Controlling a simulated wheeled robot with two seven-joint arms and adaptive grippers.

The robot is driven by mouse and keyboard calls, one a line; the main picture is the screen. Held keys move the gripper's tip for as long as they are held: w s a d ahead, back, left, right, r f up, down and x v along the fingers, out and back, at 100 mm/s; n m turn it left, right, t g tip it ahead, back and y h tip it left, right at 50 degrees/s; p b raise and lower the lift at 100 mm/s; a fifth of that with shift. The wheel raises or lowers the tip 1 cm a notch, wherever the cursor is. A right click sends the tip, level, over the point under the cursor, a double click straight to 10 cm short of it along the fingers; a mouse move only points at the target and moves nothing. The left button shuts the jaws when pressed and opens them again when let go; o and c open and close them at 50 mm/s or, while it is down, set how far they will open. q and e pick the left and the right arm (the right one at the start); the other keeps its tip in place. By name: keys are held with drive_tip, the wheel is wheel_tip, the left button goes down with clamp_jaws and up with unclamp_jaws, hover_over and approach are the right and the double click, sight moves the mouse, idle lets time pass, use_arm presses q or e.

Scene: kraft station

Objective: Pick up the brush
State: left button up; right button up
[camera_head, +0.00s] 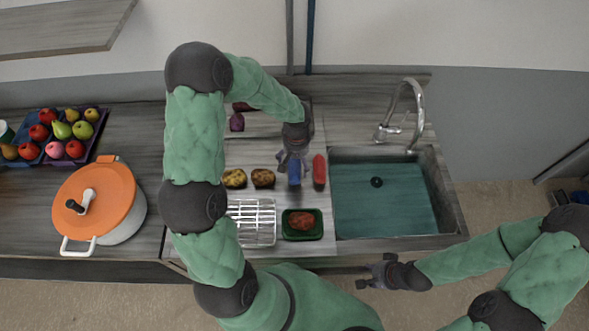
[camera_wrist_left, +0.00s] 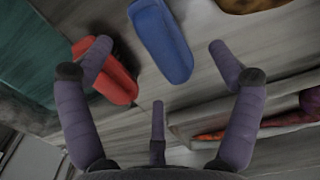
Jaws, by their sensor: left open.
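A long blue object (camera_head: 295,174) and a long red object (camera_head: 319,171) lie side by side on the worktop, left of the sink. Either could be the brush; I see no bristles and cannot tell which. My left gripper (camera_head: 290,160) is over the back end of the blue object. In the left wrist view my left gripper (camera_wrist_left: 158,62) is open and empty. The blue object (camera_wrist_left: 161,40) shows between and beyond its fingertips, and the red object (camera_wrist_left: 106,75) lies partly behind one finger. My right gripper (camera_head: 376,273) hangs in front of the counter, apart from everything.
The sink (camera_head: 450,195) with its tap (camera_head: 406,105) is to the right. A yellowish item (camera_head: 235,178) and a brown item (camera_head: 263,178) lie left of the blue object. A wire rack (camera_head: 252,222) and a green tray (camera_head: 289,233) stand in front. An orange-lidded pot (camera_head: 120,195) is far left.

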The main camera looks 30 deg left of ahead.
sight(297, 165)
use_arm(q)
drive_tip(key=shift+w+f, duration=0.15)
drive_tip(key=shift+f, duration=0.5)
drive_tip(key=shift+w+f, duration=0.15)
drive_tip(key=shift+f, duration=0.95)
drive_tip(key=c, duration=1.4)
